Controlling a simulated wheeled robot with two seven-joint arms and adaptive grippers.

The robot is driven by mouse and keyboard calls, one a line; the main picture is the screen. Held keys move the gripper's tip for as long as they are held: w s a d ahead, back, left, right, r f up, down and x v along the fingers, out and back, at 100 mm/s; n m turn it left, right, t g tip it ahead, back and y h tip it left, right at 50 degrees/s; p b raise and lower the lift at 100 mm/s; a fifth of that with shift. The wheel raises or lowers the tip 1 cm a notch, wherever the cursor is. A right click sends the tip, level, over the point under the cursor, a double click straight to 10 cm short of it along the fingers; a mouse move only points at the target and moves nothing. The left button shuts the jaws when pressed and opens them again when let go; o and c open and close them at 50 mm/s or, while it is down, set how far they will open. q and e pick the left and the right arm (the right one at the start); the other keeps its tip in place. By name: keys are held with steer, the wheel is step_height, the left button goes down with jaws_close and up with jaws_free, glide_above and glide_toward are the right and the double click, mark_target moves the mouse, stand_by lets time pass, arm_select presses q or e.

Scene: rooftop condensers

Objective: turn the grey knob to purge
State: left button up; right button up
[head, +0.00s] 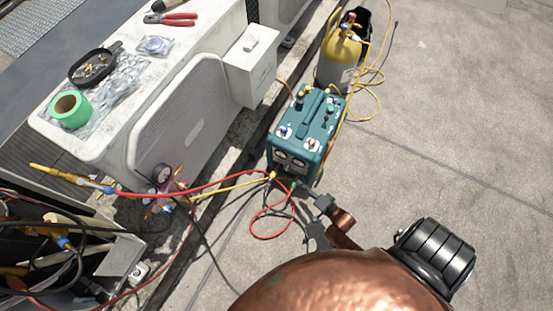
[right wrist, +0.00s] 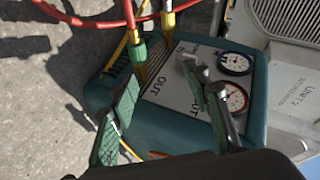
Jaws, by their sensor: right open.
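The teal recovery machine (head: 308,103) stands on the concrete beside the white condenser, with a handle and several small knobs on its top. I cannot tell which knob is the grey one or read a purge mark. In the right wrist view the machine (right wrist: 185,138) fills the middle, with two gauges and IN and OUT lettering on its panel. My right gripper (head: 319,219) is in front of the machine's hose side, low and apart from the top knobs. Its fingers (right wrist: 160,85) are spread, with nothing seen held between them. My left gripper is not in view.
Red and yellow hoses (head: 235,183) run from the manifold gauges (head: 163,175) to the machine. A yellow cylinder (head: 338,55) stands behind it. The white condenser (head: 185,105), with tape and tools on top, borders the left. Concrete at right is clear.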

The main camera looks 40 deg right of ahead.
mark_target(288, 168)
steer(key=w+m+b, duration=0.1)
steer(key=w+m+t+b, duration=0.1)
steer(key=w, duration=0.1)
steer(key=w+t+b, duration=0.1)
steer(key=w, duration=0.1)
steer(key=shift+w+d+r+m+b, duration=0.25)
steer(key=shift+d+m+b, duration=0.1)
steer(key=shift+d+m, duration=0.05)
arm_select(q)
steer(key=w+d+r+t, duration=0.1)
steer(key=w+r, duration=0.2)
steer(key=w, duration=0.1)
arm_select(e)
steer(key=shift+w+r, duration=0.1)
steer(key=shift+w, duration=0.15)
steer(key=b+x, duration=0.3)
steer(key=x, duration=0.3)
steer(key=shift+a, duration=0.1)
steer(key=shift+w+b, duration=0.5)
steer(key=shift+w, duration=0.25)
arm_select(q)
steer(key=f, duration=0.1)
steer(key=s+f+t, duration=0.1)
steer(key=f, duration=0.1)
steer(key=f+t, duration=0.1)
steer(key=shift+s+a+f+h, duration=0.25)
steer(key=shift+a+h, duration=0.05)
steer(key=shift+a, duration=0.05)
arm_select(e)
steer(key=shift+c, duration=0.4)
